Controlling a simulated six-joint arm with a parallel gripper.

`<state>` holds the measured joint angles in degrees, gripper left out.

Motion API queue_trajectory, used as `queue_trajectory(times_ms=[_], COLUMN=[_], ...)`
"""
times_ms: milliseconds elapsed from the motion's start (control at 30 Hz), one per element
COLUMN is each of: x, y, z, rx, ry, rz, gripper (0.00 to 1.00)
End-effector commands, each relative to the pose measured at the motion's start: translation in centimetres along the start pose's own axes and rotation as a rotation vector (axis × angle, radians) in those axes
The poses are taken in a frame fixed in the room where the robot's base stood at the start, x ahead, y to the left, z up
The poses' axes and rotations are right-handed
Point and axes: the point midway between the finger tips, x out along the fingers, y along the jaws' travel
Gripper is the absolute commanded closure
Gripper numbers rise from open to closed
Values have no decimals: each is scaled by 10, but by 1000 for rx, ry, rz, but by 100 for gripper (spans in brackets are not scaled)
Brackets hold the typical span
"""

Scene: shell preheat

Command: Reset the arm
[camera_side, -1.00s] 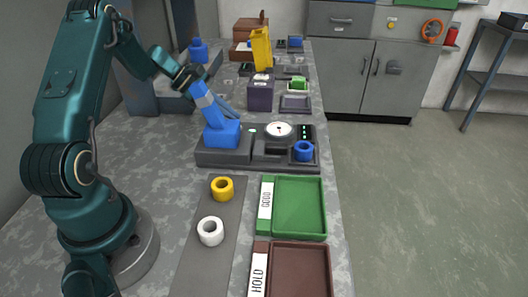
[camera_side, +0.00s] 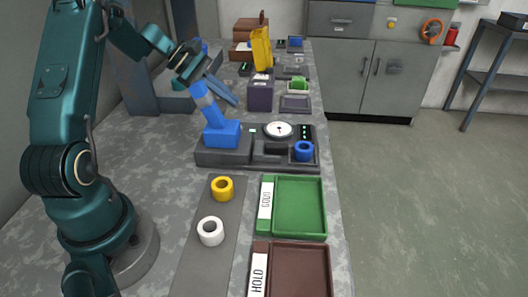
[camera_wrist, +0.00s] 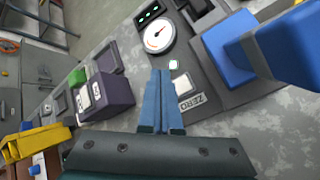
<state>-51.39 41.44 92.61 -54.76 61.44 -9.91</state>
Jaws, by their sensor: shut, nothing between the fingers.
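My gripper (camera_side: 222,90) is raised over the worktop, just behind and above the blue block with its angled cylinder (camera_side: 221,122). Its blue fingers (camera_wrist: 163,102) are together and empty in the wrist view. The blue block sits on the left part of the dark gauge station (camera_side: 229,156) and also shows at the upper right of the wrist view (camera_wrist: 240,48). The round white dial (camera_side: 278,129) is on the station, and it shows in the wrist view (camera_wrist: 159,36). A blue ring (camera_side: 304,151) sits at the station's right end.
A yellow ring (camera_side: 222,188) and a white ring (camera_side: 210,231) lie on a grey strip (camera_side: 190,268). The green GOOD tray (camera_side: 299,206) and brown HOLD tray (camera_side: 299,270) are empty. A dark purple box (camera_side: 260,94) and a yellow object (camera_side: 261,49) stand beyond the station.

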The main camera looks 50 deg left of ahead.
Motion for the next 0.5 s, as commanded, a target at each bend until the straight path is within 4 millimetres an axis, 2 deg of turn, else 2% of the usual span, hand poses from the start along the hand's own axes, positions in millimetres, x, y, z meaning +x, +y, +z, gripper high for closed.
queue_trajectory(times_ms=[167, 267, 367, 500], x=[0, 3, 1, -3], y=[0, 4, 20, 30], z=[0, 8, 35, 98], rx=[0, 24, 111, 294], ry=[0, -6, -6, -9], rz=[0, -6, -3, -36], gripper=[100, 100, 100, 100])
